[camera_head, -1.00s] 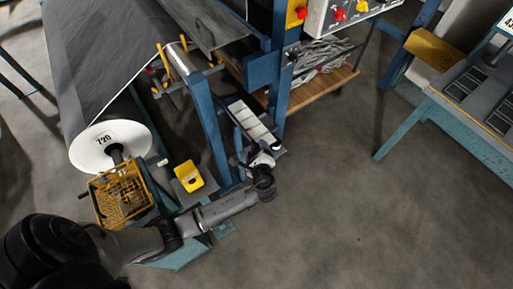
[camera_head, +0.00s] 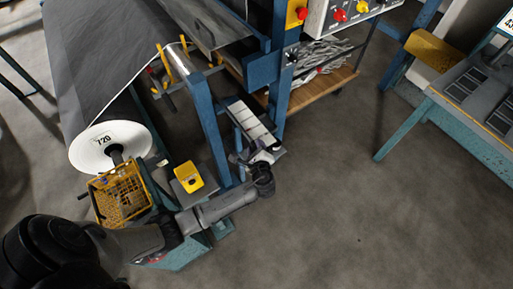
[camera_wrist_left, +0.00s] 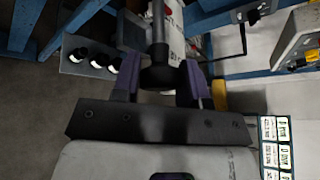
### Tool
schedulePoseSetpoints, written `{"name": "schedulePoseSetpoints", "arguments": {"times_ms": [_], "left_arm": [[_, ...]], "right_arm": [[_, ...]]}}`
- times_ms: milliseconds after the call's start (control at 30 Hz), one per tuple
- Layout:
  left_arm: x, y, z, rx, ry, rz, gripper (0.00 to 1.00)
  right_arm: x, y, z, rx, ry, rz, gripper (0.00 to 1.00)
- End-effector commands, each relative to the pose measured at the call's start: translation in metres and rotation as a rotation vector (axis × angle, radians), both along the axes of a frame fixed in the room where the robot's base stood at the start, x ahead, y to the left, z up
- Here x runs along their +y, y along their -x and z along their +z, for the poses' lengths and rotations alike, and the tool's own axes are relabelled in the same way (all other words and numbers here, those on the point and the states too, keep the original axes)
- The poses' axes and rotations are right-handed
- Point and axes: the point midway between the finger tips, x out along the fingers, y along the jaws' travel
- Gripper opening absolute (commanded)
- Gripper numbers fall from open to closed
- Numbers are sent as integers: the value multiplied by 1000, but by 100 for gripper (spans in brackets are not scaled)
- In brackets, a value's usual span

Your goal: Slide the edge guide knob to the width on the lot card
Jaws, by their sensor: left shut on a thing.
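My left gripper (camera_head: 262,156) is at the lower end of a white marked strip (camera_head: 250,119) beside the blue machine frame. In the left wrist view its two purple fingers (camera_wrist_left: 160,85) are shut on the black edge guide knob (camera_wrist_left: 160,74), with a dark shaft running up from it. Part of a white marked surface (camera_wrist_left: 174,40) shows behind the knob; its marks are too small and cut off to read. A card reading "43" (camera_head: 508,22) is cut off at the top right; I cannot tell whether it is the lot card. My right gripper is not in view.
A grey roll (camera_head: 105,60) with a white "720" end disc (camera_head: 112,146) is at the left. A yellow basket (camera_head: 120,196) and yellow box (camera_head: 189,177) stand near my left arm. Blue posts (camera_head: 210,130) flank the strip.

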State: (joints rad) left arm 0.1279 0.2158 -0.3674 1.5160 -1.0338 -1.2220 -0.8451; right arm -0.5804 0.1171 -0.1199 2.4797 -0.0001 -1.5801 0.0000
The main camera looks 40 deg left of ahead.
Motion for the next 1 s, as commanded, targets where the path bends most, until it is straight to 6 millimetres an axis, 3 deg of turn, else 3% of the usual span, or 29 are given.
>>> {"name": "schedulePoseSetpoints", "arguments": {"times_ms": [267, 467, 700, 967, 1000], "left_arm": [[0, 0, 0, 0, 0, 0, 0], [9, -2, 1, 0, -2, 0, 0], [47, -11, 0, 3, -1, 2, 0], [48, -12, -1, 1, 1, 0, 0], [48, -12, -1, 1, 1, 0, 41]], "right_arm": [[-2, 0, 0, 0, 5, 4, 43], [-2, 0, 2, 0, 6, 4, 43], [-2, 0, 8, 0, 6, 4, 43], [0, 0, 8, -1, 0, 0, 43], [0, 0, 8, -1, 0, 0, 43]]}}
